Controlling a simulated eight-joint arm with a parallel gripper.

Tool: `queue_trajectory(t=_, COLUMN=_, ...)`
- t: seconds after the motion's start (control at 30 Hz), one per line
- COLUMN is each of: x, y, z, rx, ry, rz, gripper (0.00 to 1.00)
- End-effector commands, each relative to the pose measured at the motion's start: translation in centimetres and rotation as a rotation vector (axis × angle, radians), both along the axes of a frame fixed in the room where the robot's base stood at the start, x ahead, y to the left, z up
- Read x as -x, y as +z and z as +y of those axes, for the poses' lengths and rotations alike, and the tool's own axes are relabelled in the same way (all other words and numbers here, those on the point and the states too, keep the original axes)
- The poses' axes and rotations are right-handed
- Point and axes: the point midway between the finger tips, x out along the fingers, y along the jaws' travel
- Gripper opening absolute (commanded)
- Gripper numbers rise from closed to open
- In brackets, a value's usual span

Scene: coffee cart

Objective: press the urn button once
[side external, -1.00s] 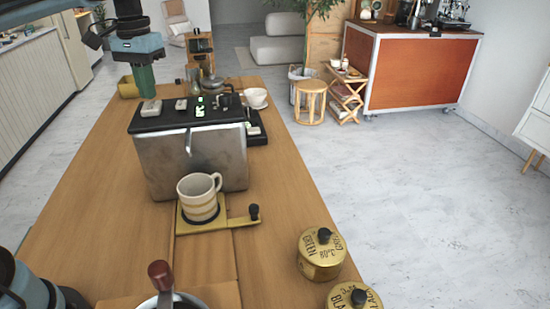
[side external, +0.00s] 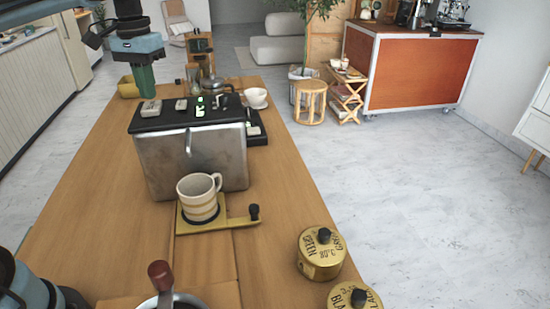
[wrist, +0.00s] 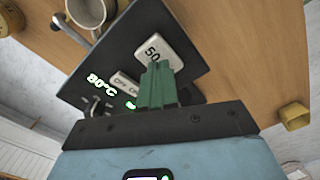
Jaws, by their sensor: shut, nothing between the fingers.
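The urn (side external: 190,160) is a steel box with a black top and a spout (side external: 188,142) on its front. A pale button (side external: 151,108) sits at the left of its top. In the wrist view this button (wrist: 152,47) shows "50", with the rest of its label hidden by my fingers. My gripper (side external: 147,95) has green fingers, shut and empty, pointing down just over this button. In the wrist view the fingertips (wrist: 158,68) overlap the button's edge. I cannot tell whether they touch it. A green display (wrist: 102,80) reads 80°C.
A striped mug (side external: 199,200) stands on a brass tray (side external: 225,226) below the spout. A second pale key (side external: 181,104) is right of the button. A white cup (side external: 256,98) stands behind the urn; brass tins (side external: 321,258) stand front right. The table left of the urn is clear.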

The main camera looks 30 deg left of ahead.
Motion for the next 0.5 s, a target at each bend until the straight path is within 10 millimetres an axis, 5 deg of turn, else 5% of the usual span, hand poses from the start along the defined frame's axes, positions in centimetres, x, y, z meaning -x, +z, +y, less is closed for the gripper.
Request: queue_trajectory(t=0.5, x=-0.03, y=-0.96, z=0.01, rx=0.000, ry=0.000, rz=0.000, gripper=0.00)
